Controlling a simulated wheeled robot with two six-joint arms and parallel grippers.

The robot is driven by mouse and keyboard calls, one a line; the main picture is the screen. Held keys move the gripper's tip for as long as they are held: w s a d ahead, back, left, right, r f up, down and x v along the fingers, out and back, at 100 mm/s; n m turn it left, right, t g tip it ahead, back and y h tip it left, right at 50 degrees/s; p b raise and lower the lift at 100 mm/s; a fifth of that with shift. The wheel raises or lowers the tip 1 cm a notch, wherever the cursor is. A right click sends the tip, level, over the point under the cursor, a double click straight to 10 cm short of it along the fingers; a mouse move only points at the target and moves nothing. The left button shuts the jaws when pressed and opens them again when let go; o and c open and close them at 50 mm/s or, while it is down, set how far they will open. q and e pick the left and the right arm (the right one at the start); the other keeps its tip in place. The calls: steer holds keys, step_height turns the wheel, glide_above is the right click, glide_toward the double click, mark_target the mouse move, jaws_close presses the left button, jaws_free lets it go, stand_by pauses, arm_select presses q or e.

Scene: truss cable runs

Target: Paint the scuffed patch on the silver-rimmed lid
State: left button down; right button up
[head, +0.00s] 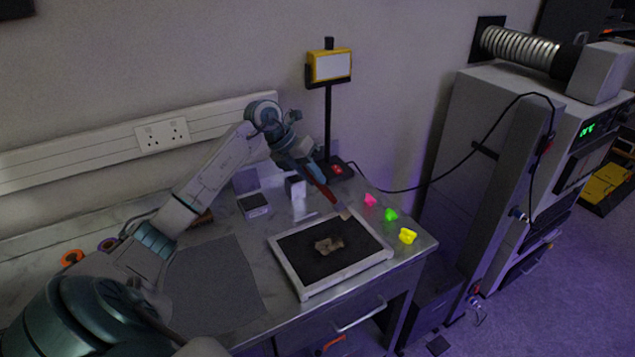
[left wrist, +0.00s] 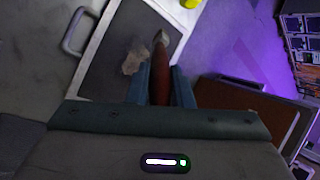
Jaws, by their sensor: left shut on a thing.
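The silver-rimmed lid (head: 288,272) lies on the bench, with a dark inner face. A ragged tan scuffed patch (head: 328,245) is near its middle. My left gripper (head: 314,178) is shut on a red-handled brush (head: 323,190) beyond the lid's far edge. The brush points down toward the lid's far right part, with its pale tip near the far rim; I cannot tell whether it touches. In the left wrist view the brush (left wrist: 160,82) sits between the fingers, and its tip is to the right of the patch (left wrist: 134,61). My right gripper is not in view.
Pink (head: 370,200), green (head: 391,215) and yellow (head: 407,236) small pieces lie right of the lid. A yellow-framed sign (head: 330,66) stands on a post behind. Small boxes (head: 254,205) sit behind left, a grey mat (head: 212,285) lies left. A tall grey cabinet (head: 480,180) stands right.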

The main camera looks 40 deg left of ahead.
arm_select(q)
steer(key=shift+r+p, duration=0.3)
steer(key=shift+r, duration=0.75)
